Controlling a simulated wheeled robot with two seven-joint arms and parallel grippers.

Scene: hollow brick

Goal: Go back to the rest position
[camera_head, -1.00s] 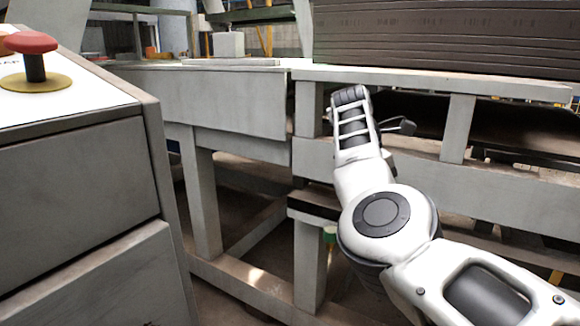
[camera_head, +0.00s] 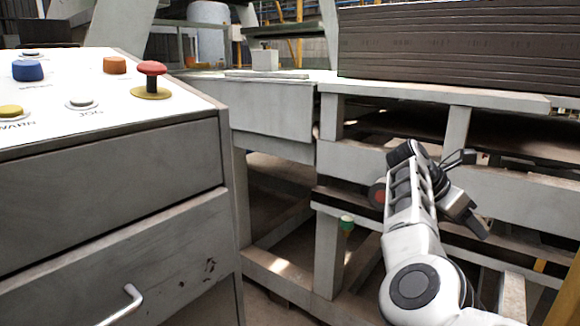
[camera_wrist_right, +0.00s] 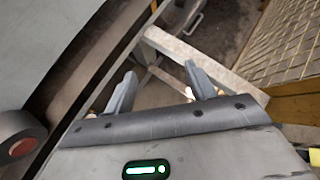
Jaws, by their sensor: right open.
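My right arm comes in from the lower right of the head view, its white forearm reaching up in front of the grey steel frame (camera_head: 340,155). The right gripper (camera_head: 474,220) hangs at the dark wrist end, seen from the side and partly hidden. In the right wrist view, the right gripper (camera_wrist_right: 160,85) has its two grey fingers well apart with nothing between them. Below and beyond them are a floor and pale frame beams. No part of my left arm or gripper shows.
A control console (camera_head: 115,180) with a red mushroom button (camera_head: 151,70), a blue button (camera_head: 28,71) and others stands at the left. A stack of dark boards (camera_head: 460,45) lies on the frame behind my arm. A yellow mesh guard (camera_wrist_right: 285,50) shows in the wrist view.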

